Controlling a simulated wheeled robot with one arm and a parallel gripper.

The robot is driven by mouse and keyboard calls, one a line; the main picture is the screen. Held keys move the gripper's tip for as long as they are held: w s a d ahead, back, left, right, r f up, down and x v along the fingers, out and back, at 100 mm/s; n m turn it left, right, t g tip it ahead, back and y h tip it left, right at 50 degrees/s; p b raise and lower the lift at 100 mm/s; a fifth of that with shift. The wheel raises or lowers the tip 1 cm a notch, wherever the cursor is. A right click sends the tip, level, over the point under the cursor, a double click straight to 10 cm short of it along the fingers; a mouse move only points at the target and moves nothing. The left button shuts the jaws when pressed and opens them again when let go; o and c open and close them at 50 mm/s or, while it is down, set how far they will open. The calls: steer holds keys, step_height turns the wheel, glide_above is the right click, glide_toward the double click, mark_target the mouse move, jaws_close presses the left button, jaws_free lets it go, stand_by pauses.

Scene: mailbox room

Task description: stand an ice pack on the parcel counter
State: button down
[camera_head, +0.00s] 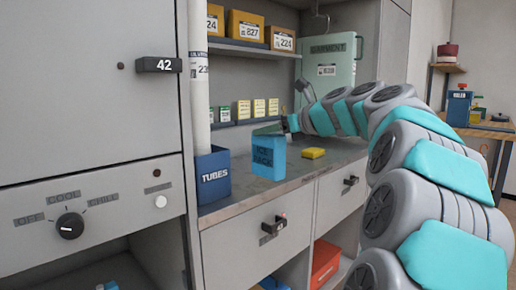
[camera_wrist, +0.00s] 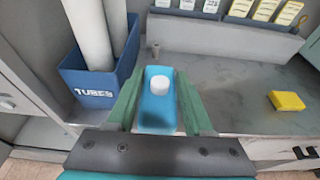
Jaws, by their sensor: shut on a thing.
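The ice pack (camera_head: 268,158) is a light blue block with dark lettering reading ICE PACK. It is upright at the counter's front part, left of centre. The wrist view shows it from above as a blue body with a white cap (camera_wrist: 158,85). My gripper (camera_head: 272,129) is shut on it from above, with a green finger (camera_wrist: 124,103) on each side. The parcel counter (camera_head: 306,175) is a grey worktop, also in the wrist view (camera_wrist: 228,95). I cannot tell whether the pack's base touches it.
A blue TUBES bin (camera_head: 213,175) with white tubes stands left of the pack. A yellow block (camera_head: 312,153) lies to its right. A shelf of small cards and a green cabinet (camera_head: 329,62) are behind. Bare counter lies between pack and yellow block.

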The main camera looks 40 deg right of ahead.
steer(key=w+d+f+b, duration=0.1)
steer(key=w+f, duration=0.1)
steer(key=w, duration=0.4)
steer(key=w+d+f, duration=0.2)
steer(key=w+f, duration=0.1)
steer(key=w, duration=0.4)
steer(key=shift+b, duration=0.35)
steer(key=shift+c, duration=1.4)
jaws_free()
steer(key=shift+d+f, duration=0.1)
steer(key=p+v, duration=0.1)
steer(key=v, duration=1.1)
